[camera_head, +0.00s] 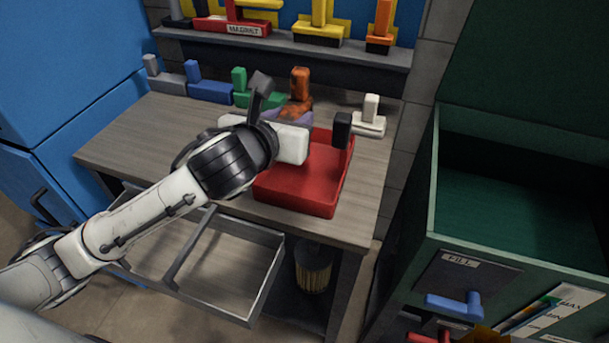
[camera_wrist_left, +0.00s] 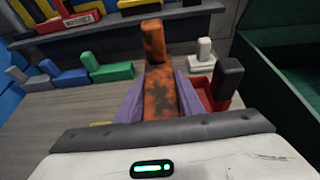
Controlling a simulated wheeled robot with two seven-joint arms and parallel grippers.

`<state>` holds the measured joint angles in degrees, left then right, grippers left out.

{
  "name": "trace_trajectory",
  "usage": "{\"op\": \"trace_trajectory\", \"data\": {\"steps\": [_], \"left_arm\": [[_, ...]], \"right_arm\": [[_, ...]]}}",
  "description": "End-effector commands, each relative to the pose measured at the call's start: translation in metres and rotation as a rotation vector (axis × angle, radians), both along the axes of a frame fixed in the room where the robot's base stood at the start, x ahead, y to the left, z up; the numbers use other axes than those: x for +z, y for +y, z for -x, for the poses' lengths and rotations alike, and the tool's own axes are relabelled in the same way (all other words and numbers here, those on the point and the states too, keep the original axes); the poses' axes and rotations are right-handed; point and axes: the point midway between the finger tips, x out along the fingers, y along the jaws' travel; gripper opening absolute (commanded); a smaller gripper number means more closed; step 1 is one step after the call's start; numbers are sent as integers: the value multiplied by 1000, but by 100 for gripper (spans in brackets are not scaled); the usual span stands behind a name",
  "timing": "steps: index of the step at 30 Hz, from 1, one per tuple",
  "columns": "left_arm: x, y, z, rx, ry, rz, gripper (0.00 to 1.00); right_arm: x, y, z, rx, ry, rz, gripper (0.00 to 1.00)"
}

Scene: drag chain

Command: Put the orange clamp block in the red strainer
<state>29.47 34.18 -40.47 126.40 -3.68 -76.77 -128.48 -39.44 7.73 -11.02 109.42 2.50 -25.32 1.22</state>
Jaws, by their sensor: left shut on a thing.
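The orange clamp block (camera_head: 300,84), mottled with dark patches, stands upright above the back of the red strainer (camera_head: 298,192). My left gripper (camera_head: 290,116) is shut on it. In the left wrist view the block (camera_wrist_left: 154,42) sits between the two purple fingers of the gripper (camera_wrist_left: 160,82). The red strainer is a shallow box with a black upright post on the table's right part. My gripper and wrist hide its back left part. Only a little of the strainer (camera_wrist_left: 206,95) shows in the wrist view, right of the fingers. My right gripper is not in view.
Grey, blue and green (camera_head: 240,80) blocks line the table's back left. A white block (camera_head: 369,115) stands behind the strainer at right. A shelf (camera_head: 300,45) with red, yellow and orange items is above. A green cabinet (camera_head: 433,180) stands right. The table's left part is clear.

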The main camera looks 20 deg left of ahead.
Motion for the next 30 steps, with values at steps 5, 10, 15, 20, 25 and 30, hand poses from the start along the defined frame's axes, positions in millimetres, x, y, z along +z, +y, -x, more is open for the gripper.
{"op": "trace_trajectory", "data": {"steps": [5,10,15,20,25,30], "left_arm": [[-33,1,-2,-8,6,1,3],[-56,0,-2,-8,3,2,3],[-68,0,-2,-8,2,2,3],[-92,0,-1,-8,4,1,3],[-97,0,-2,-9,0,2,3],[-97,0,-2,-9,0,0,3]], "right_arm": [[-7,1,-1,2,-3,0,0],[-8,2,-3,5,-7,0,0],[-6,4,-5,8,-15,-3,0],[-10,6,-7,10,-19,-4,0],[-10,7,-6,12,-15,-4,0],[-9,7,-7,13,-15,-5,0]]}}
